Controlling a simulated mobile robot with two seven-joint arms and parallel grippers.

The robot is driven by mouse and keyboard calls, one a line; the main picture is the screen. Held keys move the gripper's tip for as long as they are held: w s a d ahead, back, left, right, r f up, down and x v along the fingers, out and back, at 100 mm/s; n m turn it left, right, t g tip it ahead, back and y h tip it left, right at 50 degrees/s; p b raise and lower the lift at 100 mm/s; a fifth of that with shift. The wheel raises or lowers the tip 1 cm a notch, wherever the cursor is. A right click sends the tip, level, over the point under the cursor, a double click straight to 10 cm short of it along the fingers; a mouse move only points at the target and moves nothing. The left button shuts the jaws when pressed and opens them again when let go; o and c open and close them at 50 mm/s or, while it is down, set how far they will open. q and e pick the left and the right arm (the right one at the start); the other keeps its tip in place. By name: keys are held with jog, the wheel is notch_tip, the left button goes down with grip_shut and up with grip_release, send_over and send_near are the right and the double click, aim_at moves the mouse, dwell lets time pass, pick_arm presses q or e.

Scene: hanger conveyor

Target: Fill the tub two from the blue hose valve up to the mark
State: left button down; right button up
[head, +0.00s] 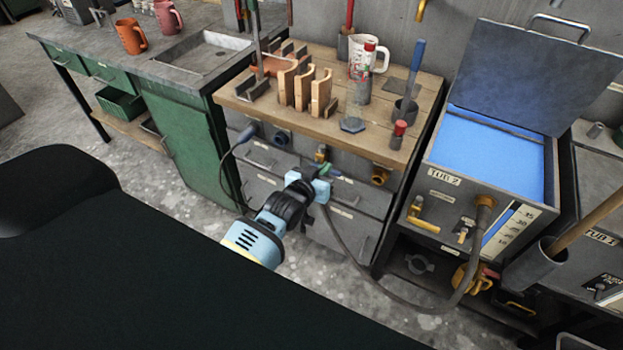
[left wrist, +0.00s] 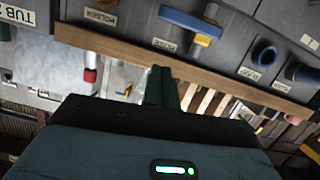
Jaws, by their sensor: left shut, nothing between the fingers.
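Tub 2 (head: 443,195) stands at the right with its lid raised and blue liquid (head: 495,145) inside. A gauge (head: 507,232) on its front has numbered marks and a blue strip; I cannot tell which line is the fill mark. A dark hose (head: 372,275) runs from the tub's front fitting and goes out of sight by my left gripper (head: 330,171). That gripper is shut and empty in front of the bench drawers. A blue-handled valve (left wrist: 190,22) shows in the left wrist view beyond the shut fingers (left wrist: 163,88). The right gripper is out of view.
The wooden bench top (head: 340,128) holds wooden blocks, a white jug (head: 368,55) and upright tools. Dark ports (head: 282,138) and a brass fitting (head: 380,175) stick out of the bench front. Open floor lies before the bench.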

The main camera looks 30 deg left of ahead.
pick_arm(q)
jog(key=shift+v, duration=2.75)
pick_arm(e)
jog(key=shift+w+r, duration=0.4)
pick_arm(q)
jog(key=s+d+f+m+g, duration=0.1)
jog(key=s+f, duration=0.3)
jog(key=s, duration=0.7)
jog(key=s+d+f+g, duration=0.1)
jog(key=s+f+g, duration=0.2)
jog(key=s, duration=0.9)
jog(key=s+d+f+m+g+h, duration=0.1)
jog(key=s+d+f+g, duration=0.1)
jog(key=s+f, duration=0.5)
jog(key=s, duration=0.5)
jog(key=shift+m, duration=0.3)
jog(key=shift+f, duration=0.1)
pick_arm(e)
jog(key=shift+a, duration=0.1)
